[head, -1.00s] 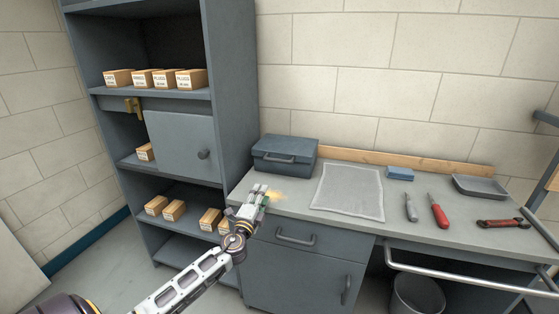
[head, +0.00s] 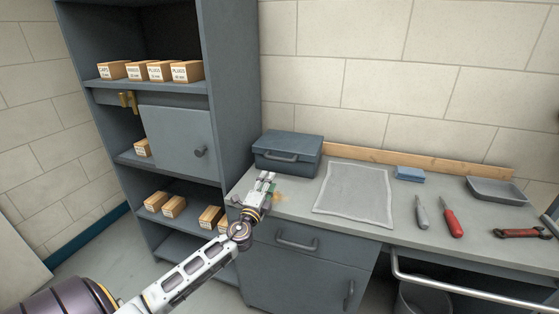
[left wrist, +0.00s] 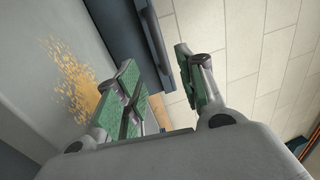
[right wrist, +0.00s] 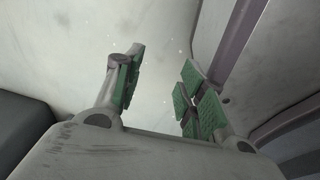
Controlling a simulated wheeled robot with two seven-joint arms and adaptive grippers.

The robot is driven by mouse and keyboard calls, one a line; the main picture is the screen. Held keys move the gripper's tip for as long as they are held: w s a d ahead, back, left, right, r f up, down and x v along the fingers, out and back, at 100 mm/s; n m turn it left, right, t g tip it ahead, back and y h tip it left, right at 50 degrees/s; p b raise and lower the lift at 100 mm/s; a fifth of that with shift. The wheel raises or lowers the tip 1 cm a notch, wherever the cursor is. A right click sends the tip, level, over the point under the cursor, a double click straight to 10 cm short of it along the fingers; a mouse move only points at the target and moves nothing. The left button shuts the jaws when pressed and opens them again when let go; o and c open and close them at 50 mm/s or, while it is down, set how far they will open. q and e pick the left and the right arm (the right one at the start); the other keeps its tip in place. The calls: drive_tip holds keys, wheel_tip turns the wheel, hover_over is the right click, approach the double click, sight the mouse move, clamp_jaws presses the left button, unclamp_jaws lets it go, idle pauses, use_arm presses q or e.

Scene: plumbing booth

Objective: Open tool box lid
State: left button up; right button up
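The tool box (head: 297,144) is dark blue-grey with its lid shut. It stands at the back left of the worktop, against the wall, with its handle (head: 279,157) on the front. My left gripper (head: 267,181) is over the worktop's front left part, in front of the box and apart from it. In the left wrist view the left gripper (left wrist: 160,68) is open and empty, with part of the box (left wrist: 117,30) and its handle beyond the fingers. My right gripper (right wrist: 160,76) is open and empty in the right wrist view, away from the box; it is not in the head view.
A grey mat (head: 354,192) lies right of the box, with a blue block (head: 410,174), grey-handled tool (head: 422,213), red-handled tool (head: 451,222), wrench (head: 523,232) and grey tray (head: 497,190) farther right. A tall shelf (head: 237,90) stands left. Orange crumbs (left wrist: 75,85) lie near my left gripper.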

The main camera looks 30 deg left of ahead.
sight(279, 159)
use_arm(q)
drive_tip(key=shift+w, duration=0.15)
drive_tip(key=shift+x, duration=1.4)
drive_tip(key=shift+w+a+r+p, duration=0.15)
drive_tip(key=shift+w+p, duration=0.15)
drive_tip(key=shift+w, duration=0.25)
drive_tip(key=shift+x, duration=1.75)
drive_tip(key=x, duration=0.6)
drive_tip(key=shift+p, duration=0.35)
drive_tip(key=shift+w, duration=0.1)
use_arm(e)
drive_tip(key=s, duration=0.1)
drive_tip(key=s+d, duration=0.1)
drive_tip(key=shift+s+d, duration=0.25)
drive_tip(key=shift+s, duration=0.1)
drive_tip(key=shift+w+a, duration=0.1)
drive_tip(key=shift+a, duration=0.05)
